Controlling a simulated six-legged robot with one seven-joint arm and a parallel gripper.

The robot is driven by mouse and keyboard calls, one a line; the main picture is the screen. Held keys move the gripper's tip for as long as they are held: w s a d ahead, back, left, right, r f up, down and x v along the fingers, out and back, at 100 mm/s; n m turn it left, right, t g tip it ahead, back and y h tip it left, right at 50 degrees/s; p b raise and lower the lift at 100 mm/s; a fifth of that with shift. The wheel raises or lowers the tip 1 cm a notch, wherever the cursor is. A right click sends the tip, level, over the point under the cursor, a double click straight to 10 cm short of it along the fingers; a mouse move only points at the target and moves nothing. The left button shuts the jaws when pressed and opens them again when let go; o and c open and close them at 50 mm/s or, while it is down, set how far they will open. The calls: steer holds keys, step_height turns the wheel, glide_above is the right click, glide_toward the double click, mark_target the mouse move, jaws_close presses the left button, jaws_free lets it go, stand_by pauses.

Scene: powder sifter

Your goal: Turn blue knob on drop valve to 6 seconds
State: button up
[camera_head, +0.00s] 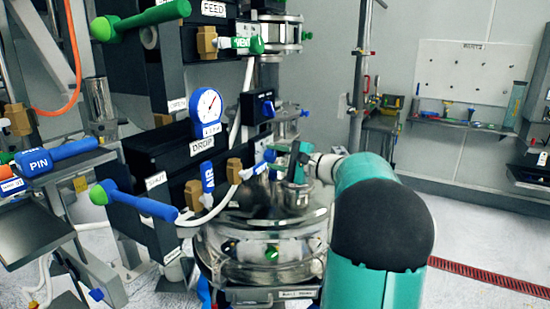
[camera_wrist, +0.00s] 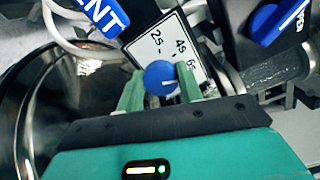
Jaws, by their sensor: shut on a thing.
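The round blue knob (camera_wrist: 160,78) is in the middle of the wrist view, with a small white mark on its face. Behind it is a white label plate (camera_wrist: 158,50) with the markings 2S, 4S and 6S, the last partly hidden. My gripper (camera_wrist: 159,84) has its two green fingers on either side of the knob and is shut on it. The exact setting of the mark is hard to read. In the head view my gripper (camera_head: 297,160) is beside the drop valve assembly, which carries a DROP label (camera_head: 203,148). The knob cannot be made out clearly there.
Another blue knob (camera_wrist: 278,22) on a black box is at the upper right of the wrist view. A blue tag ending in ENT (camera_wrist: 100,14) and a white hose are at the upper left. A shiny metal vessel (camera_head: 265,240) stands below my gripper.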

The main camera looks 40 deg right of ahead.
steer(key=o, duration=1)
steer(key=v, duration=1.3)
steer(key=shift+s+d, duration=0.1)
steer(key=shift+s, duration=0.3)
steer(key=shift+s, duration=0.1)
